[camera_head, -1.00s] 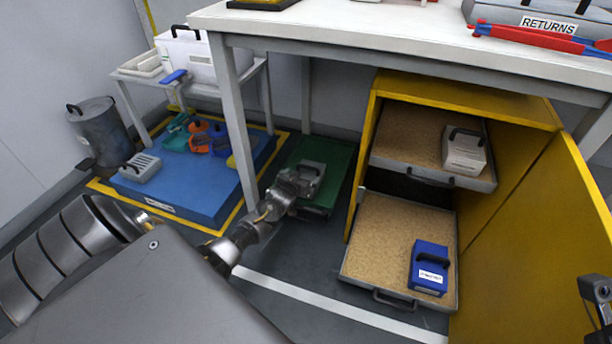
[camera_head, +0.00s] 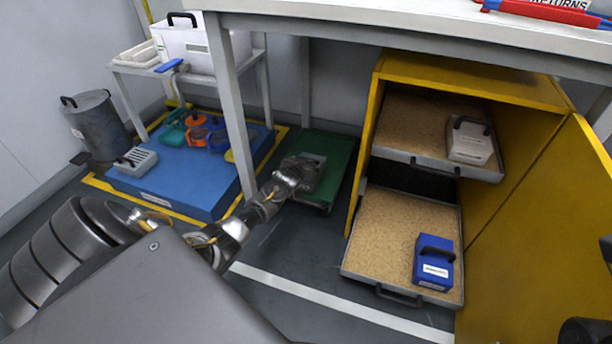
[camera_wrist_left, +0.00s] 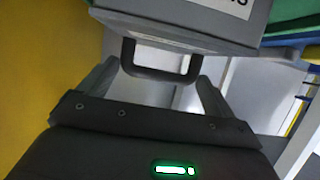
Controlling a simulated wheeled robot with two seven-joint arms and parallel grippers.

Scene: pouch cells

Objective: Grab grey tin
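A grey tin (camera_head: 312,172) with a dark handle sits on a green platform under the table, partly hidden by my left gripper (camera_head: 289,176). In the left wrist view the grey tin (camera_wrist_left: 190,22) fills the top, with a pale label and a dark loop handle (camera_wrist_left: 160,72). My left gripper (camera_wrist_left: 155,76) is open, with one finger on each side of the handle; contact cannot be told. Part of my right arm shows at the bottom right edge of the head view; its fingers are not clear.
The green platform (camera_head: 337,158) stands between a table leg (camera_head: 232,110) and a yellow cabinet (camera_head: 358,165). The cabinet's open drawers hold a pale box (camera_head: 470,146) and a blue box (camera_head: 432,268). Another grey vented box (camera_head: 136,160) sits on a blue platform (camera_head: 185,188).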

